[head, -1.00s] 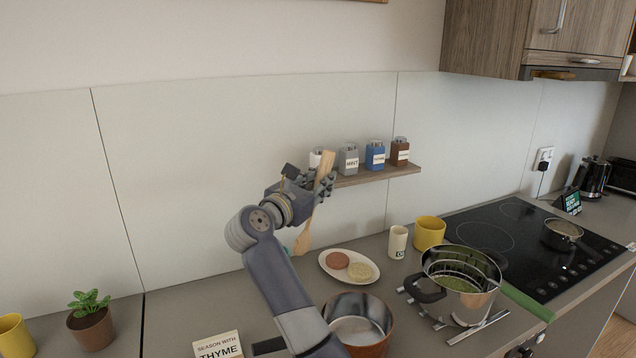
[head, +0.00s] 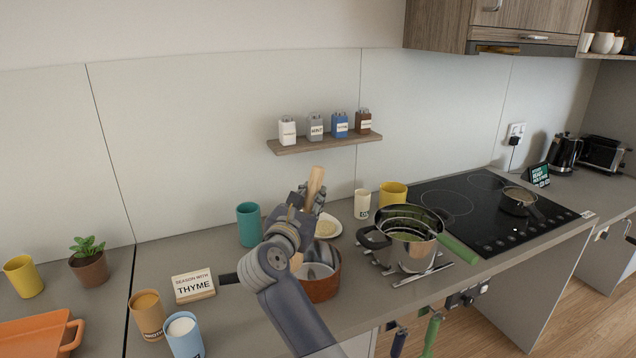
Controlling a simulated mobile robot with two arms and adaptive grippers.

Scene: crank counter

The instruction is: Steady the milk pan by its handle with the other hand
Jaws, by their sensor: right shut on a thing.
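The milk pan (head: 325,285), copper-coloured outside and shiny inside, stands on the counter, partly hidden behind my right gripper and arm. Its dark handle (head: 228,279) sticks out to the left, with nothing holding it. My right gripper (head: 300,213) is shut on a wooden spoon (head: 316,185). The spoon is held nearly upright, its pale top end above the fingers and its lower part showing below them at the pan's left side. Whether its tip is inside the pan or touches it is hidden. My left gripper is not in view.
A steel pot (head: 412,255) with a green-handled strainer stands to the right, before the hob (head: 455,208). A thyme sign (head: 194,284), a brown cup (head: 147,315) and a blue cup (head: 184,338) stand left of the handle. A teal cup (head: 249,225) stands behind.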

